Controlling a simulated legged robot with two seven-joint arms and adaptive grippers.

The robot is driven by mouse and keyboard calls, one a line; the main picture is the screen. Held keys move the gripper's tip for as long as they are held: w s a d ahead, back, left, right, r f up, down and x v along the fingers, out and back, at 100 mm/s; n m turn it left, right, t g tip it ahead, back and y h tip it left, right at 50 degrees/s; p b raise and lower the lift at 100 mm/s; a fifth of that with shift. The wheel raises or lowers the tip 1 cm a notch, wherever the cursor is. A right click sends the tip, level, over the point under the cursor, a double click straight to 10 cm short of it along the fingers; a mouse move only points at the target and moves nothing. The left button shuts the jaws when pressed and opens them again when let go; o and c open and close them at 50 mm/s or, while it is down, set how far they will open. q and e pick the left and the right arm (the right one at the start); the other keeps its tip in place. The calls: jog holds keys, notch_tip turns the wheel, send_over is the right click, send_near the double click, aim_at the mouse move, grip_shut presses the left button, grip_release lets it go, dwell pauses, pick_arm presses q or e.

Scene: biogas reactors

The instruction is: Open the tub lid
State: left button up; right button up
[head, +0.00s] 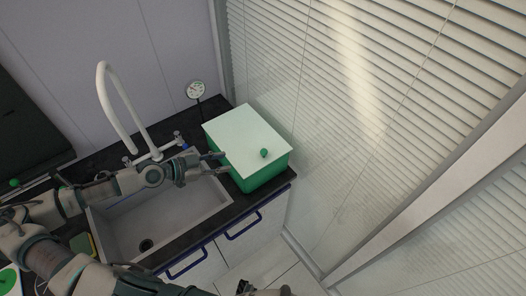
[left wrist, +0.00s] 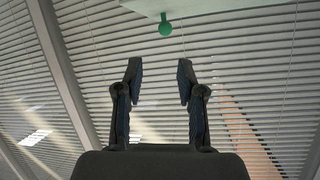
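The green tub (head: 265,180) stands on the dark counter right of the sink. Its pale, flat lid (head: 243,135) lies closed on top, with a small round green knob (head: 264,153) near the front right edge. My left gripper (head: 226,164) is open and empty beside the tub's left front side, apart from the knob. In the left wrist view, the open fingers (left wrist: 160,70) point up toward the knob (left wrist: 166,27) and the lid's edge (left wrist: 200,5), with a gap between. What may be my right gripper (head: 264,290) is cut off at the bottom edge, its fingers unclear.
A sink (head: 160,222) with a tall white faucet (head: 112,105) lies left of the tub, partly under my left arm. A round gauge (head: 196,90) stands behind. A glass wall with blinds (head: 350,90) rises close to the tub's right. Blue handles (head: 243,226) protrude from the cabinet front.

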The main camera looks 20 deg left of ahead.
aim_at(264, 152)
pick_arm(q)
jog(key=p+x, duration=0.1)
jog(key=x, duration=0.4)
jog(key=p+x, duration=0.1)
jog(key=x, duration=0.5)
jog(key=w+p+x, duration=0.1)
jog(key=p+x, duration=0.1)
jog(key=x, duration=0.3)
jog(key=shift+w+r, duration=0.15)
jog(key=shift+r, duration=0.1)
jog(key=shift+w+d+f, duration=0.15)
jog(key=shift+w+d, duration=0.05)
jog(key=shift+d, duration=0.1)
pick_arm(e)
jog(key=r, duration=0.3)
jog(key=shift+s+d+r, duration=0.1)
jog(key=shift+d+r, duration=0.15)
jog(key=shift+r, duration=0.15)
pick_arm(q)
jog(key=shift+a, duration=0.2)
grip_shut()
